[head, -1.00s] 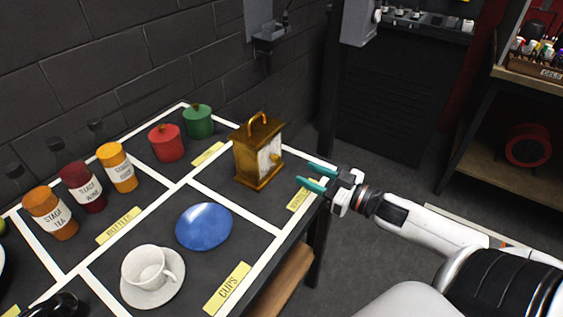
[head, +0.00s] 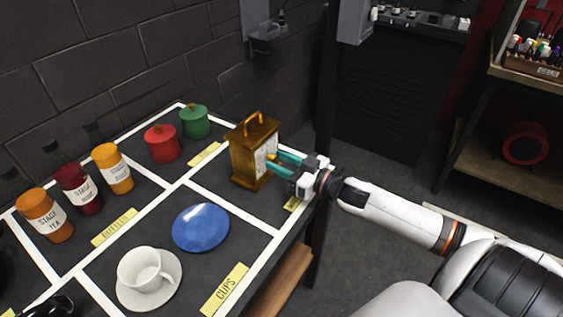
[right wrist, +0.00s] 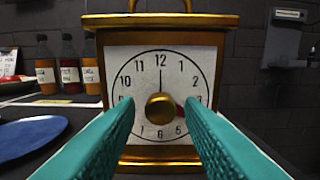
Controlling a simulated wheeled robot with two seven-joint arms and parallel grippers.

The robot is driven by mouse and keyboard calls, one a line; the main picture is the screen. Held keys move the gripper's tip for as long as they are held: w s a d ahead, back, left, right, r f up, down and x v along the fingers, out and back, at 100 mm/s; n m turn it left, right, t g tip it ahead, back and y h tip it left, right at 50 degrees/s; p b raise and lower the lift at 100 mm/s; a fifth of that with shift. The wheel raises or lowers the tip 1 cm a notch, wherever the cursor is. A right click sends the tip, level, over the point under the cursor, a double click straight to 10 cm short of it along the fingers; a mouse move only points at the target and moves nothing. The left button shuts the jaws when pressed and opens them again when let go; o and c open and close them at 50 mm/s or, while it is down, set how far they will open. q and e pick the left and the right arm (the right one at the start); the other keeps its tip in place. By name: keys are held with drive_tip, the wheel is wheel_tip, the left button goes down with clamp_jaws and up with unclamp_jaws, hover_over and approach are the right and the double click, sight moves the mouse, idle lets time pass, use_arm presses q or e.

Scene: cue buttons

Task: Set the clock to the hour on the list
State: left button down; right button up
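The gold clock (head: 247,135) stands upright on the dark table, its white face (right wrist: 140,68) turned toward my right gripper (head: 272,160). In the right wrist view a round gold knob (right wrist: 160,108) sits at the middle of the face. A thin dark hand (right wrist: 161,78) points up at 12. A short red hand (right wrist: 180,109) shows right of the knob, pointing between 3 and 4, partly covered. My right gripper's teal fingers (right wrist: 160,104) are open, one on each side of the knob; contact cannot be told. My left gripper is not in view. No list is seen.
A blue plate (head: 201,227), a white cup on a saucer (head: 127,297), red (head: 162,146) and green (head: 195,122) lidded pots and several labelled bottles (head: 113,168) stand in taped-off areas. A brick wall is behind. The table's right edge lies under my right gripper.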

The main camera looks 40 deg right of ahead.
clamp_jaws()
drive_tip(key=n+p, duration=0.1)
drive_tip(key=n, duration=0.1)
drive_tip(key=shift+r+n+p, duration=0.15)
drive_tip(key=shift+n+p, duration=0.2)
drive_tip(key=shift+n, duration=0.05)
drive_tip(key=n+p, duration=0.1)
drive_tip(key=n, duration=0.1)
drive_tip(key=shift+n, duration=0.4)
drive_tip(key=n, duration=0.2)
drive_tip(key=shift+d+n+p, duration=0.1)
drive_tip(key=shift+n+p, duration=0.2)
drive_tip(key=shift+p, duration=0.05)
drive_tip(key=shift+n, duration=1.8)
